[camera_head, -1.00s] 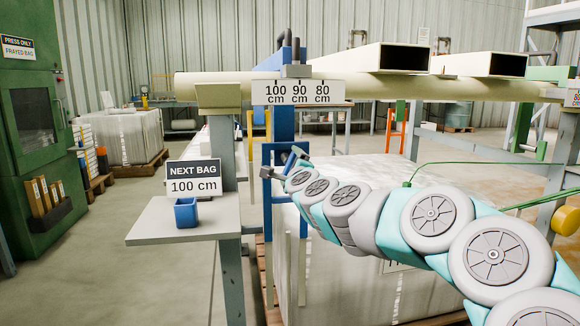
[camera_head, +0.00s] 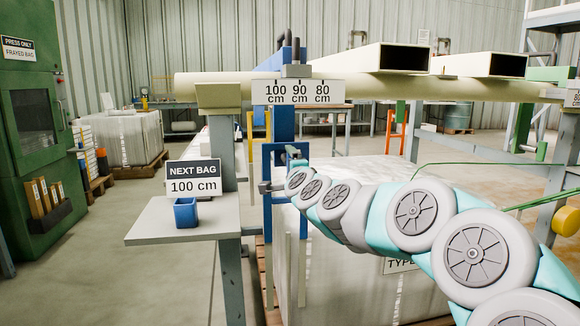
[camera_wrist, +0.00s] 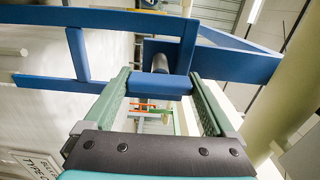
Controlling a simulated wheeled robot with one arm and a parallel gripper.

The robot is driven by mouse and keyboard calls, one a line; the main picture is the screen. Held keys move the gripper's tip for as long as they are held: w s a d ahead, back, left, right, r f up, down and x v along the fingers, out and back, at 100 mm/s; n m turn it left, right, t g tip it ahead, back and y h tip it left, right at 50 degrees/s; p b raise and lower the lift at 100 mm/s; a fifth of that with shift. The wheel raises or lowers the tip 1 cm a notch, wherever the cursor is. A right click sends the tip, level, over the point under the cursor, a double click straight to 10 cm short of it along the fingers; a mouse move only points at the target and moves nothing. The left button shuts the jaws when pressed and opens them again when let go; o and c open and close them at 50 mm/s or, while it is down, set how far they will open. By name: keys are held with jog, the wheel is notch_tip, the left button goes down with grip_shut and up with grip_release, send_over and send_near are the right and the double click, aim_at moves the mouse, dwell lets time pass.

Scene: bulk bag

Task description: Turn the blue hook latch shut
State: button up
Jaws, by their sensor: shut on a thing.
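The blue hook latch (camera_wrist: 160,86) shows in the wrist view as a short blue bar between my two green fingers. My gripper (camera_wrist: 161,76) is shut on it, one finger at each end. A grey round pin stands just behind the bar, in front of a blue frame (camera_wrist: 230,60). In the head view my gripper (camera_head: 292,158) is at the blue upright frame (camera_head: 267,212), below the scale sign. My own arm hides much of the latch there, so I cannot tell how far it is turned.
A cream beam (camera_head: 215,86) with a scale sign (camera_head: 298,92) crosses above. A small shelf (camera_head: 150,226) with a blue cup (camera_head: 185,213) and a "100 cm" sign (camera_head: 193,178) stands left. A large white bag (camera_head: 335,275) stands below my arm.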

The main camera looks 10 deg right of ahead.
jog(key=shift+f, duration=0.15)
jog(key=o, duration=1.1)
jog(key=shift+c, duration=0.2)
jog(key=s, duration=0.7)
jog(key=shift+s, duration=0.4)
jog(key=shift+s, duration=0.1)
